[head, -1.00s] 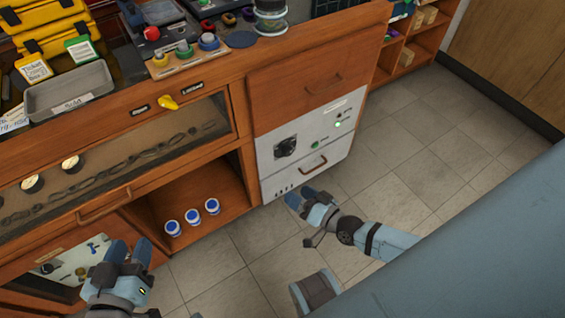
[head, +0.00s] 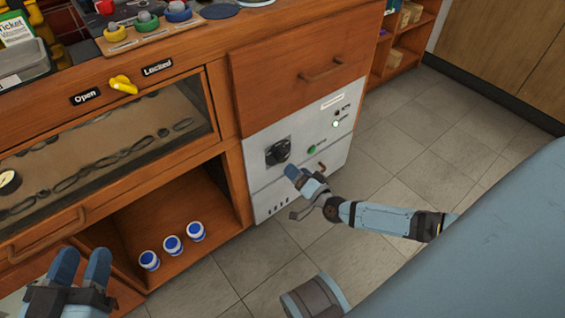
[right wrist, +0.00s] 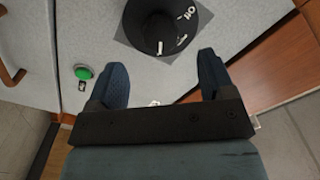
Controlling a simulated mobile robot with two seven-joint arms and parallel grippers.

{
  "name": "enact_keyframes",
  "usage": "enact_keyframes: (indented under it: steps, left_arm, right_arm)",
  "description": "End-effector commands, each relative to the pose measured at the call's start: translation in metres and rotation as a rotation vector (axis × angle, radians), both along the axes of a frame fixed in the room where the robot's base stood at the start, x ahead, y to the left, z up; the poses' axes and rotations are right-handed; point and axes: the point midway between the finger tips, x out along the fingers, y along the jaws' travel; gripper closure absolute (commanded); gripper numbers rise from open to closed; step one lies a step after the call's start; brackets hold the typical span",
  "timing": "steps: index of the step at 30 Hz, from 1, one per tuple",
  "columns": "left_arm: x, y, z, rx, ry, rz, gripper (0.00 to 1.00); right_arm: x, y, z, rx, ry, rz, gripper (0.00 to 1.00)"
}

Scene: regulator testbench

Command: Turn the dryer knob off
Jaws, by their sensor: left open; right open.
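The dryer knob (head: 279,152) is a black dial on the white dryer panel (head: 268,200) set in the wooden bench. In the right wrist view the knob (right wrist: 163,22) is large, with white "Off" lettering and other marks, just beyond and between my fingertips. My right gripper (head: 294,171) is open and empty at the knob's lower right; in the right wrist view its two blue fingers (right wrist: 162,68) are spread, apart from the knob. My left gripper (head: 84,262) is open and empty at the lower left, in front of the bench.
A green button (head: 311,149) and small indicator lights (head: 335,124) sit right of the knob. The dryer's drawer handle (head: 321,168) is partly hidden by my right gripper. Several blue-and-white jars (head: 172,245) stand in the open shelf. A yellow latch (head: 123,85) sits above. The floor at right is clear.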

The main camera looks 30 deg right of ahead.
Motion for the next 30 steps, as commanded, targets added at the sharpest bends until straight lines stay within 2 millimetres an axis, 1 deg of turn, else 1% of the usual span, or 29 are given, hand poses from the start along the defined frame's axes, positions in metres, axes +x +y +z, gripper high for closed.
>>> enact_keyframes:
  steps: [1,3,6,10,15,23,24,26,27,29,30]
  left_arm:
    - [0.002,0.001,-0.004,0.014,-0.025,0.0,0.57]
    - [0.005,0.003,-0.003,0.032,-0.059,0.002,0.57]
    - [0.008,0.005,-0.002,0.058,-0.103,0.005,0.57]
    - [0.01,0.007,-0.001,0.083,-0.143,0.007,0.57]
    - [0.013,0.008,0.003,0.094,-0.173,0.011,0.57]
    - [0.012,0.008,0.006,0.097,-0.184,0.009,0.57]
    - [0.012,0.008,0.006,0.098,-0.184,0.009,0.57]
    - [0.012,0.008,0.005,0.1,-0.183,0.008,0.57]
    - [0.012,0.008,0.005,0.101,-0.182,0.008,0.57]
    - [0.012,0.009,0.005,0.102,-0.182,0.007,0.57]
    - [0.012,0.009,0.004,0.102,-0.181,0.007,0.57]
  right_arm:
    - [0.012,0.001,-0.004,0.001,-0.003,0.0,0.24]
    - [0.027,0.002,-0.004,0.0,-0.002,0.001,0.24]
    - [0.045,0.004,-0.003,0.0,-0.002,0.001,0.24]
    - [0.062,0.005,-0.002,-0.001,-0.001,0.0,0.24]
    - [0.072,0.006,-0.001,-0.001,0.001,0.001,0.24]
    - [0.073,0.006,0.0,-0.001,0.002,0.001,0.24]
    - [0.073,0.006,0.0,-0.001,0.002,0.001,0.27]
    - [0.073,0.006,0.0,-0.001,0.002,0.001,0.41]
    - [0.073,0.006,-0.001,-0.001,0.002,0.001,0.5]
    - [0.073,0.006,-0.001,-0.001,0.001,0.0,0.64]
    - [0.073,0.006,-0.001,-0.001,0.001,0.0,0.73]
